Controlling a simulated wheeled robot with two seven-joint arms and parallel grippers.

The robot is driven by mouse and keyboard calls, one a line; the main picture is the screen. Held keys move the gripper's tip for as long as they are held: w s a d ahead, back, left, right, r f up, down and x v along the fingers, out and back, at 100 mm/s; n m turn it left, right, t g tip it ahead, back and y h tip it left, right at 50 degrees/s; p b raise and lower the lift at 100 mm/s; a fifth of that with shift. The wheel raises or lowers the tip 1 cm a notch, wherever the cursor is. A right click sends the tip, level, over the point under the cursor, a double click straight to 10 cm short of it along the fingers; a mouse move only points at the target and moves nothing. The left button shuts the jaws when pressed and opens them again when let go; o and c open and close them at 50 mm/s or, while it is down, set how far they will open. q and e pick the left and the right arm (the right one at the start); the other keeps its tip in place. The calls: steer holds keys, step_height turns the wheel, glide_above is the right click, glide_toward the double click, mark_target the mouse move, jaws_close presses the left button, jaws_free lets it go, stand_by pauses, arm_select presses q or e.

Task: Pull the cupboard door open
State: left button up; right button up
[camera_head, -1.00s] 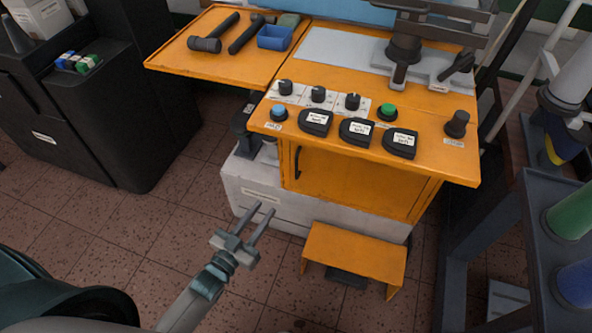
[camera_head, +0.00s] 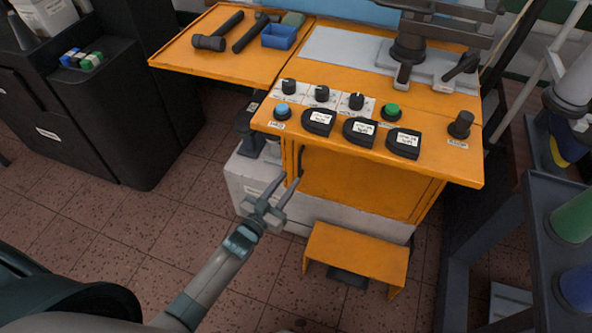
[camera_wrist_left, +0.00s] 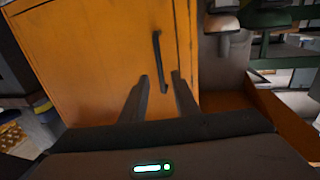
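The orange cupboard door (camera_head: 365,188) is below the control panel and looks closed. Its black upright handle (camera_head: 300,160) is at the door's left edge in the head view. In the left wrist view the handle (camera_wrist_left: 157,50) stands near the right edge of the door (camera_wrist_left: 90,60). My left gripper (camera_head: 291,180) is open and empty, pointing up at the handle's lower end. In the wrist view the handle's lower part appears between my fingertips (camera_wrist_left: 160,76); I cannot tell whether they touch it. My right gripper is not in view.
An orange step stool (camera_head: 357,252) stands on the floor before the cupboard. The panel above (camera_head: 430,165) overhangs the door and carries several knobs and buttons. A dark rack (camera_head: 520,215) stands at the right. The tiled floor (camera_head: 150,220) at the left is clear.

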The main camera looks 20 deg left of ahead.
mark_target(299, 167)
arm_select(q)
steer(key=shift+x, duration=2.85)
jaws_close()
